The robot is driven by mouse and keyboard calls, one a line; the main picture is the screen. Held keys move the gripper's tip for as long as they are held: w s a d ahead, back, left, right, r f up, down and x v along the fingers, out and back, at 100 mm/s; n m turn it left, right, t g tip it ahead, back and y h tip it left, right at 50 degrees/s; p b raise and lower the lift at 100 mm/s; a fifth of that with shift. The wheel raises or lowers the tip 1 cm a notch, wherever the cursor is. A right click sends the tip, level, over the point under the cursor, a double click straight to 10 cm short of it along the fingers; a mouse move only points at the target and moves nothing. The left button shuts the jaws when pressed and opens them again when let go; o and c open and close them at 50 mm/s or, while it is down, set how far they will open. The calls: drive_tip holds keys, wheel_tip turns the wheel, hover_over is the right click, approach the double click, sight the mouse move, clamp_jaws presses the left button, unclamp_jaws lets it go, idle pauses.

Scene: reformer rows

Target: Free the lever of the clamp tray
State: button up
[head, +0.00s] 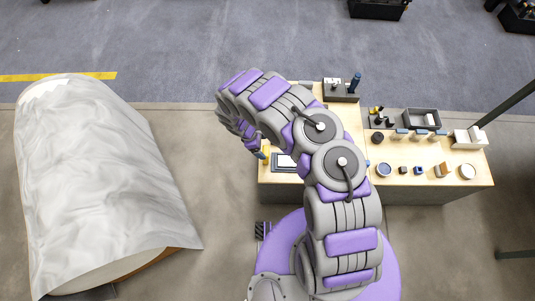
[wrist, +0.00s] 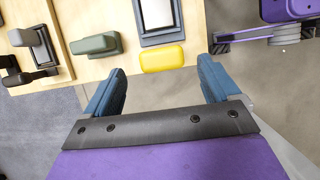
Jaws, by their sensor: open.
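My gripper (wrist: 161,66) is open and empty in the wrist view, with its blue fingers spread wide. A yellow block (wrist: 162,57) lies at the table edge, ahead of and between the fingertips; no contact shows. Behind it is a dark-framed tray with a pale panel (wrist: 160,14), cut off by the picture's top. A grey-green handled piece (wrist: 96,45) lies left of the tray. I cannot tell which piece is the clamp tray's lever. In the head view my gripper (head: 254,146) is at the table's left edge, partly hidden by my arm, near the framed tray (head: 285,161).
The wooden table (head: 437,153) carries a grey bin (head: 422,118), a blue-rimmed bowl (head: 384,170) and several small items on the right. A black holder (head: 340,91) stands at the back. A white-covered bulk (head: 95,180) stands left, with clear floor (head: 205,185) between.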

sight(265, 151)
drive_tip(key=x, duration=0.2)
drive_tip(key=b+x, duration=0.1)
drive_tip(key=x, duration=0.3)
drive_tip(key=shift+a+f+b, duration=0.15)
drive_tip(key=shift+a+b, duration=0.1)
drive_tip(key=shift+b, duration=0.1)
drive_tip(key=shift+f, duration=0.65)
drive_tip(key=shift+d, duration=0.6)
drive_tip(key=shift+a, duration=0.45)
drive_tip(key=c, duration=0.7)
drive_tip(key=shift+d, duration=0.25)
drive_tip(key=c, duration=0.7)
drive_tip(key=shift+c, duration=0.2)
